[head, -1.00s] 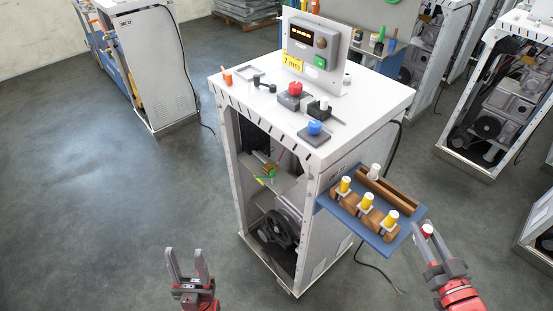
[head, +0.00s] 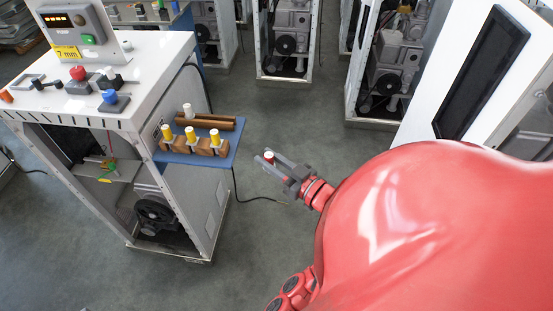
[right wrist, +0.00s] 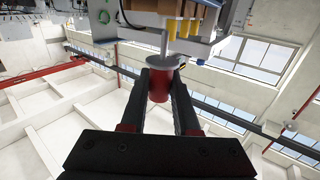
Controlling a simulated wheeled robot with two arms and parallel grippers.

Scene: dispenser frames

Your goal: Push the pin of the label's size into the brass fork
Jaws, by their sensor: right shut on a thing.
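My right gripper (head: 268,160) is shut on a pin (head: 269,156) with a red handle and a pale end, to the right of the blue tray and apart from it. The right wrist view shows the red handle (right wrist: 159,84) between the fingers and a grey shank rising from it. A yellow label (head: 66,52) on the dispenser reads "7 mm". The brass fork (head: 108,164) seems to be the small brass-coloured part on the shelf inside the open cabinet; its detail is too small to tell. My left gripper is out of view.
The blue tray (head: 230,160) on the cabinet's side holds three yellow-topped pins (head: 191,134) in wooden blocks, a pale-topped piece (head: 188,110) and a brown rail (head: 215,122). A black cable (head: 237,190) hangs below. Red and blue knobs sit on the cabinet top. Floor in front is clear.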

